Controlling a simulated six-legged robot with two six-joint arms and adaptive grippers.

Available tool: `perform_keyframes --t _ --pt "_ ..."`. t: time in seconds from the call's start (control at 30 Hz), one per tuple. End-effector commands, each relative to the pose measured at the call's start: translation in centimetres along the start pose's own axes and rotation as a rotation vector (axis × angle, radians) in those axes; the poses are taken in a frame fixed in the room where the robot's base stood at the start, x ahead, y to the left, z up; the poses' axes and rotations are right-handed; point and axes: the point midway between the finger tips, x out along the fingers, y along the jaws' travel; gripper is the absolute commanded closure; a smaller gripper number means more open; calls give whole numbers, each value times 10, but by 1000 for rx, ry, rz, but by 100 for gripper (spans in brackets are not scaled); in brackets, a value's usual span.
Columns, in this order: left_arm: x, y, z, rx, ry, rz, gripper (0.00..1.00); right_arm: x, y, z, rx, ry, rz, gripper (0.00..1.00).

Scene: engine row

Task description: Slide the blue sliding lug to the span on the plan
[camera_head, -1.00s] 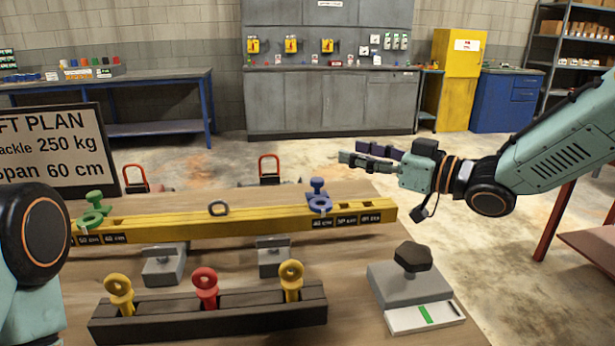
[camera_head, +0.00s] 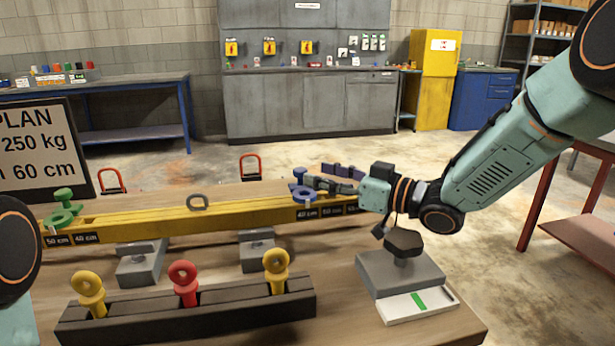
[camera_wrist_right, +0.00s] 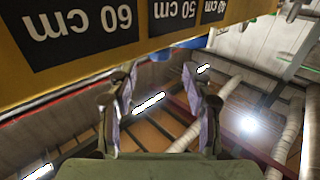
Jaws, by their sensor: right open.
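The blue sliding lug (camera_head: 302,192) sits on the yellow beam (camera_head: 150,226) near its right end, by the 40 cm label. My right gripper (camera_head: 318,177) is open beside the lug, its fingers reaching in from the right and partly covering it; I cannot tell whether they touch it. In the right wrist view, the open fingers (camera_wrist_right: 163,92) are below the beam face (camera_wrist_right: 90,70), whose 60, 50 and 40 cm labels appear upside down. The plan board (camera_head: 45,150) reads 250 kg and 60 cm. My left gripper is out of view.
A green lug (camera_head: 63,210) is on the beam's left end. A dark rack (camera_head: 220,315) holds two yellow eyebolts and a red one (camera_head: 183,285). A grey block with a dark knob (camera_head: 403,242) stands at right, below my right arm.

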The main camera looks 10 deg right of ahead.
Motion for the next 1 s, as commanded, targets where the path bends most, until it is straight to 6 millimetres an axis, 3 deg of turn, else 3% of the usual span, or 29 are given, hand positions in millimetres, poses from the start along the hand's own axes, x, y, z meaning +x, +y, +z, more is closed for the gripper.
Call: perform_keyframes --t 0.3,0.67,1.0 --pt "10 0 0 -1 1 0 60 37 -1 1 -2 -1 -1 50" --pt "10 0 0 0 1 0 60 42 -1 0 1 0 -1 50" --pt "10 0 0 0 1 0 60 41 -1 0 0 0 -1 78"
